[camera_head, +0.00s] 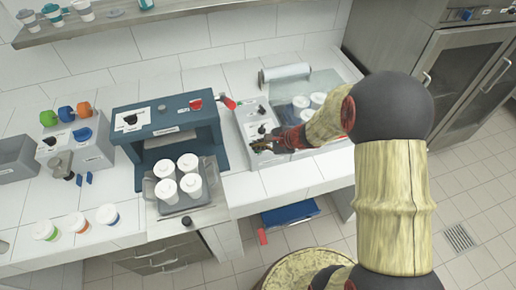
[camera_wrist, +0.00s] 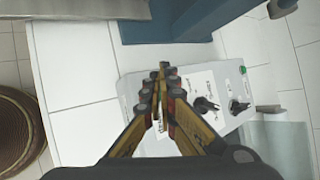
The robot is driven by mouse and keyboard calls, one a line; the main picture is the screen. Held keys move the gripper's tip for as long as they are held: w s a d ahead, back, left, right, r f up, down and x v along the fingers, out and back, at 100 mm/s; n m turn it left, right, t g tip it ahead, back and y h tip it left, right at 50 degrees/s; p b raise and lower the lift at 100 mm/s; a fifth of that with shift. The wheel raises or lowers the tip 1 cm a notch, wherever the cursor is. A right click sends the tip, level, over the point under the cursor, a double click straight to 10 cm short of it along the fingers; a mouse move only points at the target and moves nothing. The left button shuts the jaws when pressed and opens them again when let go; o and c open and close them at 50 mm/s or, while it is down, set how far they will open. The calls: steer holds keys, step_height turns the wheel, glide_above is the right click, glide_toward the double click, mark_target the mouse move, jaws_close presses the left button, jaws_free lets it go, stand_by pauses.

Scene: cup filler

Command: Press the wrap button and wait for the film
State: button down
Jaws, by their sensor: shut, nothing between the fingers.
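The wrapping machine (camera_head: 245,118) stands on the counter right of the blue machine, with a film roll (camera_head: 286,72) at its back and white cups (camera_head: 302,102) in its bay. Its white control panel (camera_wrist: 185,85) carries small labels, two black knobs (camera_wrist: 206,104) and a small green part (camera_wrist: 243,69). I cannot tell which control is the wrap button; my fingers may hide it. My gripper (camera_head: 262,142) is shut and empty over the panel's near end. In the wrist view the closed fingertips (camera_wrist: 162,72) overlap the panel; touching or just above, I cannot tell.
The blue machine (camera_head: 165,120) stands to the left, with a tray (camera_head: 205,196) of several lidded white cups before it. A white box with coloured knobs (camera_head: 75,145) is farther left. A round stool (camera_head: 305,258) stands below the counter.

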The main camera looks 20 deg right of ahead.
step_height(320, 180, up, 5)
steer(key=p, duration=0.2)
steer(key=shift+r+p, duration=0.15)
steer(key=shift+p, duration=0.2)
stand_by(0.7)
steer(key=s+a+r+n+g+b, duration=0.25)
steer(key=s+n+g, duration=0.25)
steer(key=s+n, duration=0.75)
steer(key=s+d+r+n+t+h+b, duration=0.3)
steer(key=s+r+n+h+b, duration=0.3)
steer(key=s+r, duration=0.6)
steer(key=s+b, duration=0.1)
steer(key=s, duration=0.2)
steer(key=shift+s+r+t, duration=0.3)
steer(key=shift+s+t, duration=0.1)
